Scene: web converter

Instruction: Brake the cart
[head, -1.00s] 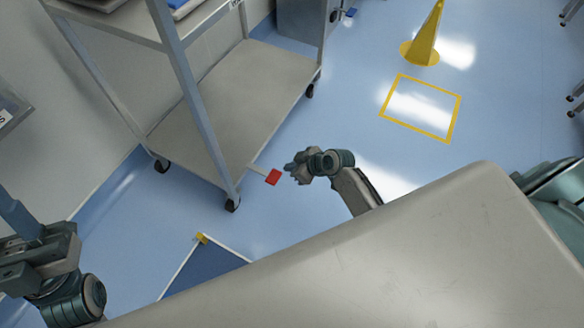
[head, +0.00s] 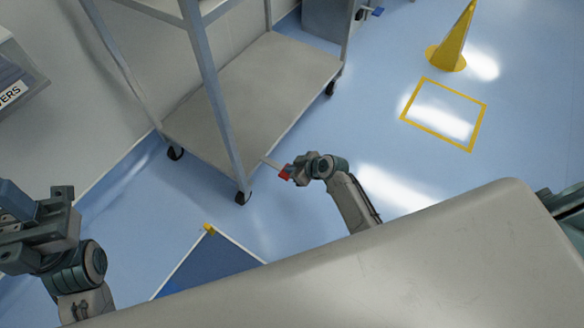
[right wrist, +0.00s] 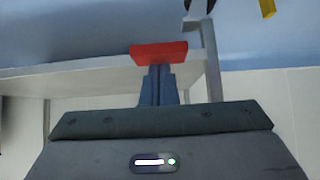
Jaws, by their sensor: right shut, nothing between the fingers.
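The cart (head: 262,88) is a grey metal shelf trolley on dark casters. A red brake pedal (head: 285,174) sticks out on a short light bar from its lower shelf, near the front caster (head: 243,197). My right gripper (head: 293,171) is shut and empty, with its tips at the pedal in the head view. In the right wrist view the red pedal (right wrist: 158,53) lies just past the closed fingertips (right wrist: 157,72); whether they touch, I cannot tell. My left gripper (head: 40,213) is at the left edge, away from the cart; its finger gap is unclear.
A yellow cone (head: 449,45) and a yellow floor rectangle (head: 444,113) lie to the right. A blue mat (head: 205,272) with a pale edge lies on the floor at the front. A grey cabinet (head: 325,22) stands behind. Blue floor right of the cart is open.

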